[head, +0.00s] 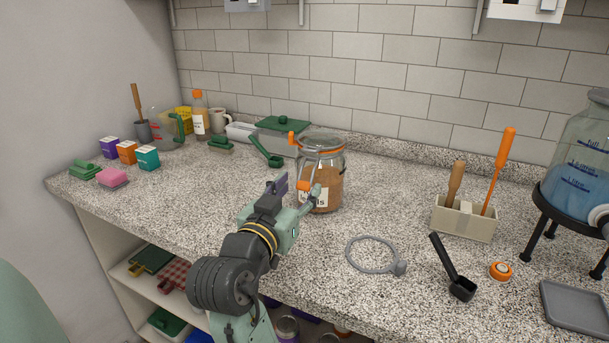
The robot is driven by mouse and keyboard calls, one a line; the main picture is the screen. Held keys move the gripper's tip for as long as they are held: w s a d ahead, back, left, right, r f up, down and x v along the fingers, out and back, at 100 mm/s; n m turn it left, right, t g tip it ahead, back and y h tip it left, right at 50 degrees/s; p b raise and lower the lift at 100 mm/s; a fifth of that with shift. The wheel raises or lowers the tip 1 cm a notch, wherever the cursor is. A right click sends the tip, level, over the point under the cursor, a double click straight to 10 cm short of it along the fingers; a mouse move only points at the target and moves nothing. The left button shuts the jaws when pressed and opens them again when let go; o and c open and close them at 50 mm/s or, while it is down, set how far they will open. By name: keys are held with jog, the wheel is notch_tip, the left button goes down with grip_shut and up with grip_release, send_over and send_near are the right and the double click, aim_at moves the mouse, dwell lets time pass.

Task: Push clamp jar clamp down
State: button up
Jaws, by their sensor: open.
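The clamp jar (331,183) stands upright on the counter, with brown contents, a pale label and a clear lid (322,138) lying over its mouth. An orange band runs under the lid. An orange clamp part (303,186) shows low on the jar's front left side, and another orange part (291,138) sticks out at the lid's left. My gripper (299,189) is open at the jar's front left, with its fingers around the level of the lower orange part. I cannot tell whether a finger touches the jar. My gripper partly hides the label and lower front.
A grey ring (375,238), a black scoop (461,289) and an orange-rimmed cap (500,271) lie to the right. A beige holder (465,222) with tools stands behind them. A green-lidded box (283,122) is behind the jar.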

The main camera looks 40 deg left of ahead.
aim_at(304, 181)
jog(key=shift+p+x, duration=0.35)
jog(key=shift+x, duration=1.7)
jog(key=shift+c, duration=0.3)
grip_shut()
